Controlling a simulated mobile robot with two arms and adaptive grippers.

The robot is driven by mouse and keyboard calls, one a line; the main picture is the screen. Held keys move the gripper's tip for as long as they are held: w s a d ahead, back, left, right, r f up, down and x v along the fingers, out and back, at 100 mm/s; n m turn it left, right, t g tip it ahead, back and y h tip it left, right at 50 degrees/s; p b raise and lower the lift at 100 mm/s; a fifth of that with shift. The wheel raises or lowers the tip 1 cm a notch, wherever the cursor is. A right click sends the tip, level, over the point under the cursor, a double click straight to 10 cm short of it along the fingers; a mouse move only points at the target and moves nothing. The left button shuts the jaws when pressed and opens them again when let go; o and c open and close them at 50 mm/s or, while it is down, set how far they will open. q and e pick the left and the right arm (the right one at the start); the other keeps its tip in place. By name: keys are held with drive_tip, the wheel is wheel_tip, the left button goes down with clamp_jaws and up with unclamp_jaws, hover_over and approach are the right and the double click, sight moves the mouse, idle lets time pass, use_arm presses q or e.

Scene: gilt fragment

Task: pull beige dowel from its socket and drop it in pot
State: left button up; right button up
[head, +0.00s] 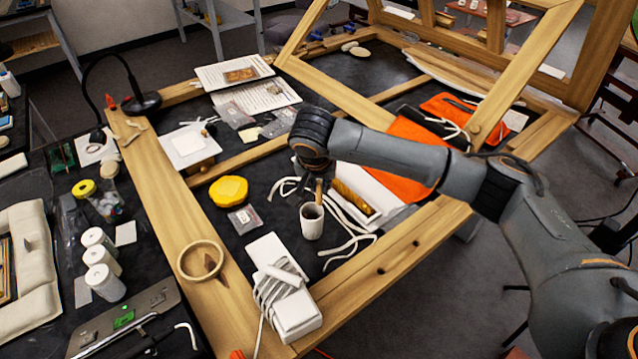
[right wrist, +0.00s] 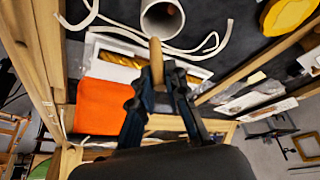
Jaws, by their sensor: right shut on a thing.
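My right gripper (head: 318,172) points down over the grey-white pot (head: 311,221) inside the wooden frame. It is shut on the beige dowel (head: 319,190), which hangs below the fingers with its lower end at the pot's rim. I cannot tell whether that end is inside the opening. In the right wrist view the dowel (right wrist: 156,54) sticks out from between the dark fingertips (right wrist: 158,80), toward the pot (right wrist: 162,18), whose far part is cut off by the picture edge. My left gripper is not in view.
White cords (head: 347,235) lie around the pot. A white tray with a gilt piece (head: 354,197) and orange cloth (head: 405,150) are to its right. A yellow lump (head: 229,191) and a white box (head: 283,289) are to its left. The front beam (head: 390,266) has dark holes.

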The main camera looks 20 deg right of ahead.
drive_tip(key=shift+r, duration=0.1)
drive_tip(key=o, duration=0.8)
drive_tip(key=shift+r, duration=0.1)
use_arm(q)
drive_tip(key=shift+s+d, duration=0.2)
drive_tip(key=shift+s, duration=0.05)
use_arm(e)
drive_tip(key=v, duration=1.1)
drive_tip(key=shift+s+a+r, duration=0.15)
drive_tip(key=shift+s+r, duration=0.1)
drive_tip(key=shift+r, duration=0.1)
drive_tip(key=shift+f, duration=0.1)
